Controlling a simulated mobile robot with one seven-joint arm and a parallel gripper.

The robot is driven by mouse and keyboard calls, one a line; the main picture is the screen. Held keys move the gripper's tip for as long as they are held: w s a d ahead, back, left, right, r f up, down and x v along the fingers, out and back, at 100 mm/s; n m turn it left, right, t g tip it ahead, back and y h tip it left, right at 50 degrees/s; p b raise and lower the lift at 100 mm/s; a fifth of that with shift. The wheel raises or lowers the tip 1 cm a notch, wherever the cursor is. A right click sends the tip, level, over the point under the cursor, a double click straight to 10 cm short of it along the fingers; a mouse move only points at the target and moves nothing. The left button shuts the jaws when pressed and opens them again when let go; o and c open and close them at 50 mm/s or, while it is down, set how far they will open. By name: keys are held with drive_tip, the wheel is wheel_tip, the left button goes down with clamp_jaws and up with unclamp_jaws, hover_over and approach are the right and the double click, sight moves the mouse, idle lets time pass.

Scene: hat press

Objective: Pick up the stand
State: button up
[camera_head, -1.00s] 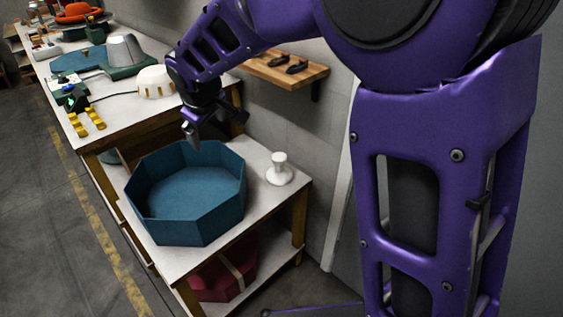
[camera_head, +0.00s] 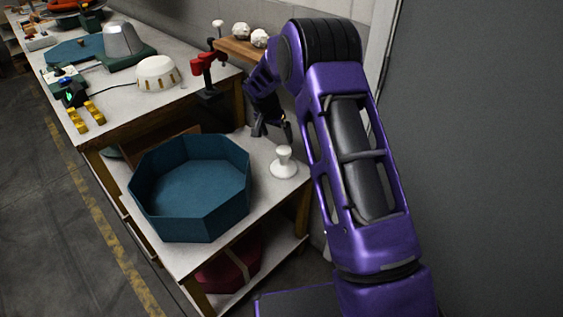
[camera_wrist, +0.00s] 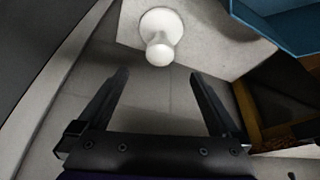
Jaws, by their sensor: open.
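The stand is a small white piece with a round base and a knob on top. In the head view the stand (camera_head: 284,164) stands upright on the low table, right of the blue octagonal box. In the wrist view the stand (camera_wrist: 160,34) shows ahead of the fingers, near the table edge. My gripper (camera_head: 272,130) is just behind and slightly left of the stand in the head view, apart from it. In the wrist view my gripper (camera_wrist: 158,82) has its two fingers spread wide with nothing between them.
The blue octagonal box (camera_head: 150,218) takes up most of the low table (camera_head: 266,200). A red box (camera_head: 226,272) is on the shelf below. A higher workbench (camera_head: 120,122) with a white domed piece (camera_head: 157,74) stands behind. A red clamp (camera_head: 206,68) is near the wooden wall shelf (camera_head: 240,52).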

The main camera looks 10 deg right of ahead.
sight(282, 151)
drive_tip(key=x, duration=1)
drive_tip(key=b+x, duration=0.1)
drive_tip(key=x, duration=0.4)
drive_tip(key=shift+s, duration=0.1)
drive_tip(key=shift+a, duration=0.1)
drive_tip(key=c, duration=1.4)
